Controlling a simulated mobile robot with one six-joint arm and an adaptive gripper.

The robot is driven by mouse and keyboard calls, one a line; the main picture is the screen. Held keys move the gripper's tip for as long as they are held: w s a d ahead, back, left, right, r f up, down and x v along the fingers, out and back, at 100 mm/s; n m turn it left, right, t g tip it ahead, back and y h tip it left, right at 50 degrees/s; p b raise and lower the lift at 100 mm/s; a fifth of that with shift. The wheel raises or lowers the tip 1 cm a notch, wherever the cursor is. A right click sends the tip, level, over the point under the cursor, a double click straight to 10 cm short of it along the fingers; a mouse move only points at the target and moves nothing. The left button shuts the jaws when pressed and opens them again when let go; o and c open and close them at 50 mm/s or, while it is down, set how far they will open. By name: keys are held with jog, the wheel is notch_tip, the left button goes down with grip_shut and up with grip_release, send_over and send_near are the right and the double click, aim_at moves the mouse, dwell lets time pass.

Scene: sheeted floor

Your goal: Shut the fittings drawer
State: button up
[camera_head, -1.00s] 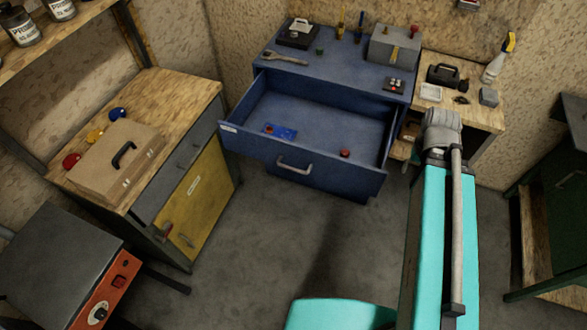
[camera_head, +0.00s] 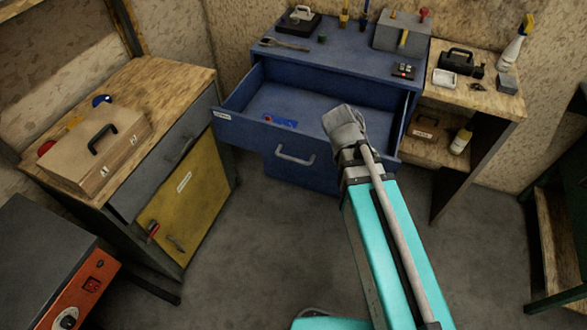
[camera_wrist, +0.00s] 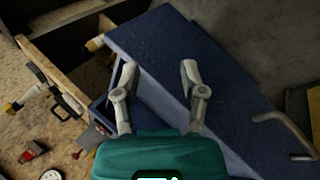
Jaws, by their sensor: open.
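The blue drawer (camera_head: 250,136) stands pulled out from the blue cabinet in the head view, with a grey bar handle (camera_head: 295,156) and a small pale label at the left end of its front. A blue piece with a red spot (camera_head: 281,122) lies inside. My arm crosses in front of the drawer's right part and hides it. Contact is unclear.
A grey box (camera_head: 398,32) and small tools stand on the cabinet top. At right, a wooden bench (camera_head: 500,102) holds a black case and spray bottle. At left, a bench (camera_head: 165,80) carries a tan case. Floor before the drawer is bare.

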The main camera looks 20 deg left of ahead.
jog(key=s+a+f+n+t+h+b, duration=0.1)
jog(key=a+f+n+t+b, duration=0.2)
jog(key=a+b, duration=0.4)
jog(key=s+a+f+n+t+h+b, duration=0.1)
jog(key=a+f+t+b, duration=0.3)
jog(key=a, duration=0.5)
jog(key=n+t+b, duration=0.4)
jog(key=b, duration=0.6)
send_near(292, 158)
jog(key=f+v, duration=0.1)
jog(key=v, duration=0.3)
jog(key=shift+s+d+r+y+p, duration=0.1)
jog(key=shift+d+r+y+p, duration=0.05)
jog(key=shift+d+y+p, duration=0.2)
jog(key=shift+b+x, duration=1.3)
jog(key=shift+x, duration=5.6)
jog(key=shift+r, duration=0.2)
jog(key=shift+a, duration=0.1)
jog(key=shift+c, duration=0.3)
grip_shut()
